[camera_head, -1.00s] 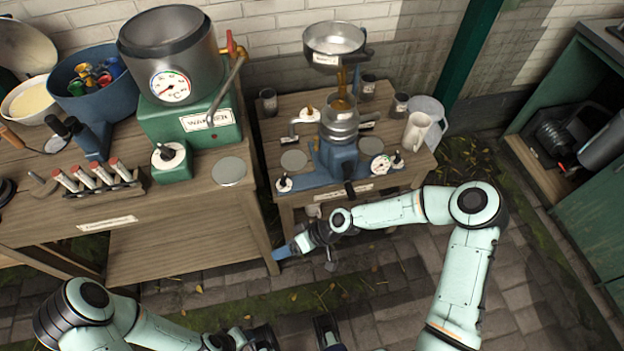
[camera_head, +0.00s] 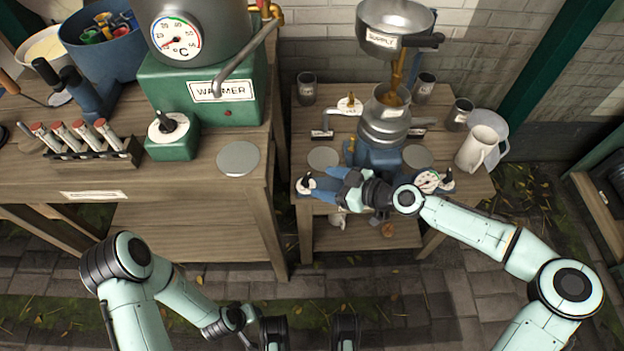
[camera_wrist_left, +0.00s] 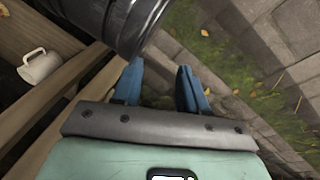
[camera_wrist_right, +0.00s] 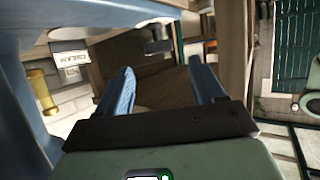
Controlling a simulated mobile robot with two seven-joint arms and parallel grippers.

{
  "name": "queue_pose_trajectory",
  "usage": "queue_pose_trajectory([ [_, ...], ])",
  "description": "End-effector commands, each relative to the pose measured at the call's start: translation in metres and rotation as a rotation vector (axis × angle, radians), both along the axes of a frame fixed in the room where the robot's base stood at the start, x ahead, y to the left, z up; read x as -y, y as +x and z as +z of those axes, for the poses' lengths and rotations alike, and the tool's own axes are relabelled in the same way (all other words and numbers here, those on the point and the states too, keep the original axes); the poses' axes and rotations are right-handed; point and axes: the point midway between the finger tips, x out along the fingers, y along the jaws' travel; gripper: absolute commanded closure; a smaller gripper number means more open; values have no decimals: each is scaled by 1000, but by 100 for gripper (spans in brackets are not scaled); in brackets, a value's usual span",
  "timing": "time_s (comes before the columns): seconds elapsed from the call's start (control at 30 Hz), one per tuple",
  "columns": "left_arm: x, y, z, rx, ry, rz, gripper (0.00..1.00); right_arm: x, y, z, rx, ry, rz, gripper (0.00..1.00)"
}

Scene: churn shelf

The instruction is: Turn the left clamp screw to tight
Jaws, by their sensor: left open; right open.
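The left clamp screw (camera_head: 306,181), a small black knob on a pale round dial, is at the front left of the blue separator base on the small wooden table. My right gripper (camera_head: 320,184) reaches in from the right with its blue fingers close beside this screw. I cannot tell whether they touch it. In the right wrist view my right gripper (camera_wrist_right: 161,66) is open with nothing between its fingers. The right clamp screw (camera_head: 447,179) stands beside a round gauge (camera_head: 428,181). My left gripper (camera_wrist_left: 160,68) is open and empty in the left wrist view.
The large wooden table at left bears the green warmer (camera_head: 205,95), a test tube rack (camera_head: 92,157) and a blue bucket (camera_head: 110,60). A cream jug (camera_head: 477,148) stands at the small table's right edge.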

Motion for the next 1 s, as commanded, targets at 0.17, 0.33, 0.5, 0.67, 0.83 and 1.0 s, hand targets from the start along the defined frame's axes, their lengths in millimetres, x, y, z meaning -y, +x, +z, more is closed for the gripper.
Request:
queue_pose_trajectory([
  [0.17, -2, -19, -19, -66, -4, 4, 57, -27, 16, -13, 1, 0, 3, 32],
  [0.33, -4, -30, -27, -100, -5, 6, 57, -40, 25, -20, 0, 0, 0, 32],
  [0.5, -5, -33, -29, -112, -7, 7, 57, -45, 28, -21, 0, 0, -1, 32],
  [0.67, -5, -33, -28, -112, -6, 7, 57, -45, 28, -21, 0, 0, -1, 32],
  [0.83, -5, -33, -28, -112, -7, 7, 57, -44, 28, -21, 0, 0, -1, 68],
  [1.0, -5, -33, -28, -111, -6, 7, 57, -44, 28, -21, 0, 0, -1, 88],
])
